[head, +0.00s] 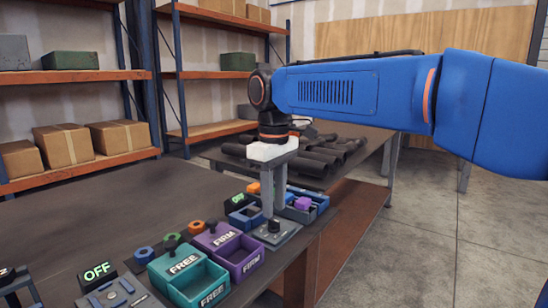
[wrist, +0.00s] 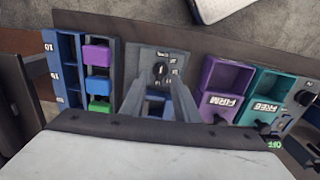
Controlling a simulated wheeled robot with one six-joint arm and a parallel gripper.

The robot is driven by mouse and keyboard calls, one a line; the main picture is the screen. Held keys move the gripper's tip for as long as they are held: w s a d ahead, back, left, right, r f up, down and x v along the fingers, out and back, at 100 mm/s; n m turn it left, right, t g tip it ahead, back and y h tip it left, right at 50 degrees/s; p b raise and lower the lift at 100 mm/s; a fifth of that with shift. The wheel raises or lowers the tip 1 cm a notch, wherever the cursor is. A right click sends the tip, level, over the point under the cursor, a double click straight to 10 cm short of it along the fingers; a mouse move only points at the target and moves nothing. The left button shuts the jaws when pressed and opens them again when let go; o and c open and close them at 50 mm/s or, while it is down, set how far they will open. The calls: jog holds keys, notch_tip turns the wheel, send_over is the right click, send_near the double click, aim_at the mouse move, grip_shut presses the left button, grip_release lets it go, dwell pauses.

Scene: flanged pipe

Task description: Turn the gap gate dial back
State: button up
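A grey plate (head: 283,238) near the table's right edge carries a small black dial (head: 273,226); I take this as the gap gate dial. In the wrist view the dial (wrist: 160,70) has a light pointer mark and small labels around it, too small to read. My gripper (head: 274,212), with a white body and two grey fingers, points down just above and behind the dial. In the wrist view its fingertips (wrist: 159,83) are apart, with nothing held between them. I cannot tell whether they touch the dial.
Purple FIRM (head: 237,251) and teal FREE (head: 188,270) bins stand left of the plate. A green OFF display (head: 97,272) is at the front left. Black pipes (head: 320,160) lie on a farther table. The left tabletop is clear.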

aim_at(275, 220)
notch_tip(275, 220, up, 14)
dwell(0.4)
jog(key=shift+d, duration=0.15)
jog(key=s+d+f+m+t, duration=0.1)
jog(key=s+d+f+m, duration=0.25)
jog(key=d+f, duration=0.35)
jog(key=s+d+f+m+t, duration=0.15)
jog(key=s+d+f, duration=0.3)
jog(key=d, duration=0.45)
jog(key=s+d+f+m, duration=0.2)
jog(key=s+d+f, duration=0.1)
jog(key=f, duration=0.4)
jog(key=s+d+f+m+t, duration=0.1)
jog(key=s+d+f, duration=0.3)
jog(key=f, duration=0.3)
jog(key=s+d+f+m+t, duration=0.1)
jog(key=s+d+f+m, duration=0.1)
jog(key=s+d+f, duration=0.2)
notch_tip(275, 220, down, 4)
jog(key=shift+s+m, duration=0.3)
jog(key=shift+s, duration=0.75)
